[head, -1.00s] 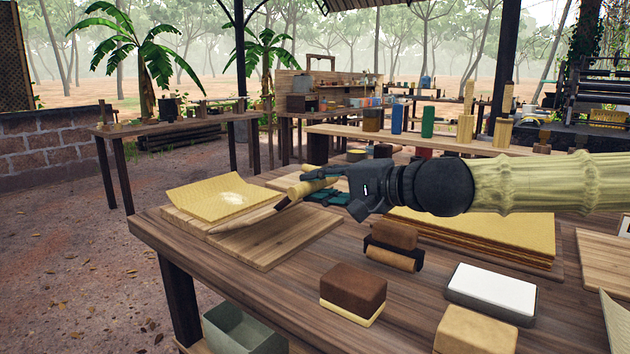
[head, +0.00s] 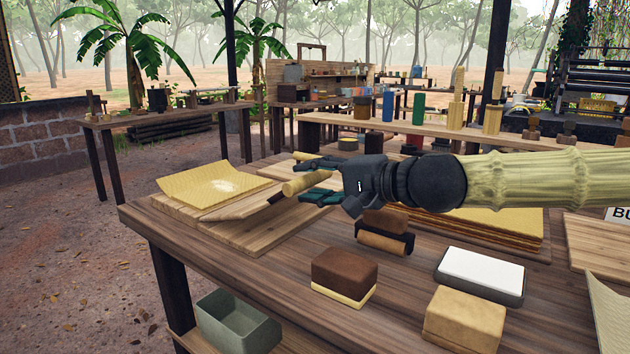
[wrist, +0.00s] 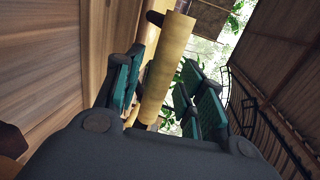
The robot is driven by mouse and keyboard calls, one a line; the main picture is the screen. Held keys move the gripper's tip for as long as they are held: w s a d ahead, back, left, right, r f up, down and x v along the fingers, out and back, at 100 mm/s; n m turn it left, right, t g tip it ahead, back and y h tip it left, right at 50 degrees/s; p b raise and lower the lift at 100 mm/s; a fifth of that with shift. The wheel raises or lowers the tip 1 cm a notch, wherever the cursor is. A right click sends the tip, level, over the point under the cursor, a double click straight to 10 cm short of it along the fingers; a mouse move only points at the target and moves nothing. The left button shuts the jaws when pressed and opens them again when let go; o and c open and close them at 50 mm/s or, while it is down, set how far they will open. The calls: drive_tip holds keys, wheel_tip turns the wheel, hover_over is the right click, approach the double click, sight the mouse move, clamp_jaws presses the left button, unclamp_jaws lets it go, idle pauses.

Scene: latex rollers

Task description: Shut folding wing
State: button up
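The folding wing (head: 240,206) is a thin wooden panel on a wooden board (head: 270,230) at the table's left end. It looks tilted slightly up, beside a yellow sheet (head: 205,186). A pale round wooden bar (head: 307,183), apparently the wing's handle, stands off its right end near a dark piece. My gripper (head: 312,181) comes from the right with its fingers above and below the bar. In the wrist view, the bar (wrist: 164,75) runs between the spread green-padded fingers, with gaps visible on both sides. The wing's hinge cannot be made out.
On the table (head: 240,265) are a brown block (head: 344,270), a roller in a dark holder (head: 384,240), a white pad (head: 482,273), a tan block (head: 464,318) and stacked yellow sheets (head: 500,228) under my arm. A grey-green bin (head: 238,322) sits below the table's front.

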drive_tip(key=shift+d, duration=0.1)
idle(0.3)
drive_tip(key=v, duration=0.7)
idle(1.1)
drive_tip(key=shift+s+d+r, duration=0.1)
drive_tip(key=shift+s, duration=0.05)
idle(0.4)
